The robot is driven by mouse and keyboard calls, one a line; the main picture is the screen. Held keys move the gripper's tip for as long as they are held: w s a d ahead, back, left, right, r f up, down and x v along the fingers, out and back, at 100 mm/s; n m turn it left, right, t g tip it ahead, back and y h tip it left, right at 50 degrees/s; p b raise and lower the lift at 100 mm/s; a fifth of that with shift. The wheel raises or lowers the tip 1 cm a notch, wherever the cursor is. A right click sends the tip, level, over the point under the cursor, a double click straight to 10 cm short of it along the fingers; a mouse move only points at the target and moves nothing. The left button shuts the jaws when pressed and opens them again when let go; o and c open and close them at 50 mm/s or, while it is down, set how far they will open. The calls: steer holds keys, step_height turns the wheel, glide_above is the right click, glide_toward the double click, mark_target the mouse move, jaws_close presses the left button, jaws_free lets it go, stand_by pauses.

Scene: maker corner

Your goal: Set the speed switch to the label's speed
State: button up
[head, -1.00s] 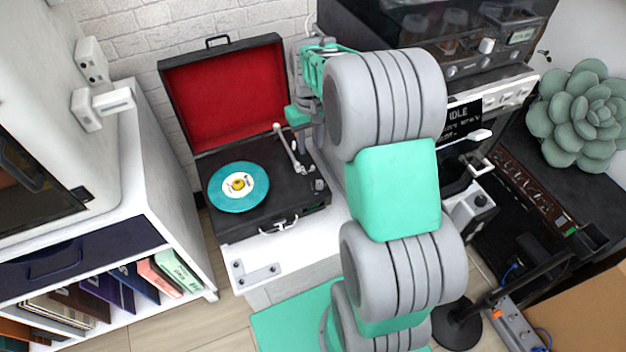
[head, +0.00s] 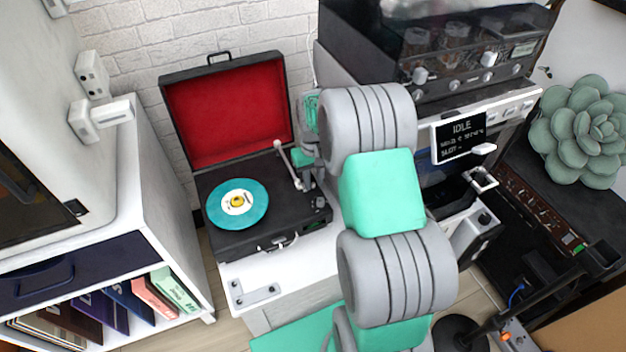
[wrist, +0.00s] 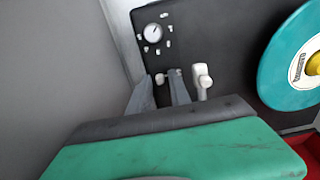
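A black record player (head: 235,233) with a raised red-lined lid (head: 228,115) holds a teal record (head: 222,208), also in the wrist view (wrist: 280,65). The record's white label (head: 232,208) is too small to read. In the wrist view, a round white dial (wrist: 152,32) with small marks around it sits at the deck's corner. A small pale piece (wrist: 160,78) shows between my fingertips; I cannot tell if it is the speed switch. My gripper (wrist: 162,75) is open over the deck, the fingers apart; contact cannot be told. In the head view, my arm hides part of the deck's right side.
The white tonearm (head: 288,165) stands right of the record; its pale end (wrist: 203,80) is close beside my right finger. A machine with an IDLE screen (head: 460,135) stands right. A shelf with sleeves (head: 150,297) is at left.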

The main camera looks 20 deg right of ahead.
jaws_close()
stand_by(1.1)
